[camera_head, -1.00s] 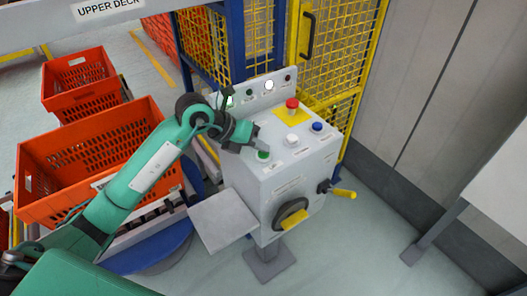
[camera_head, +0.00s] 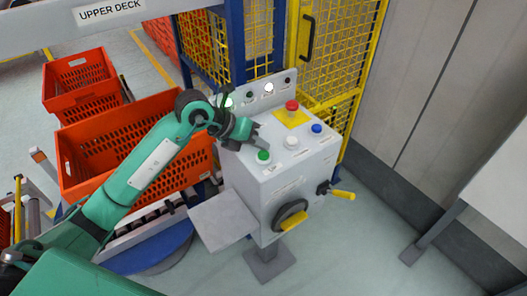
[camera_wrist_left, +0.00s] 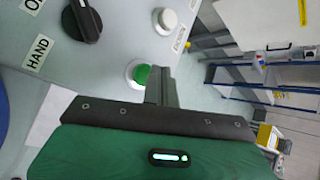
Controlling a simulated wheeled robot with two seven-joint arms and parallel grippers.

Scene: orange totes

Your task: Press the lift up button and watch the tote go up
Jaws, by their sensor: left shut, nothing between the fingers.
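A grey control box (camera_head: 285,182) carries a green button (camera_head: 263,155), a white button (camera_head: 291,142), a blue button (camera_head: 316,128) and a red button (camera_head: 292,105) on a yellow plate. Their labels are too small to read. My left gripper (camera_head: 259,142) is shut and empty just above and behind the green button. In the left wrist view the shut fingers (camera_wrist_left: 161,84) are right beside the green button (camera_wrist_left: 139,73); I cannot tell whether they touch it. An empty orange tote (camera_head: 196,165) stands behind my left arm, which hides part of it. My right gripper is out of view.
Another orange tote (camera_head: 82,82) stands at the back left. A yellow mesh fence (camera_head: 345,65) rises behind the box. Below the box, the floor at right is clear.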

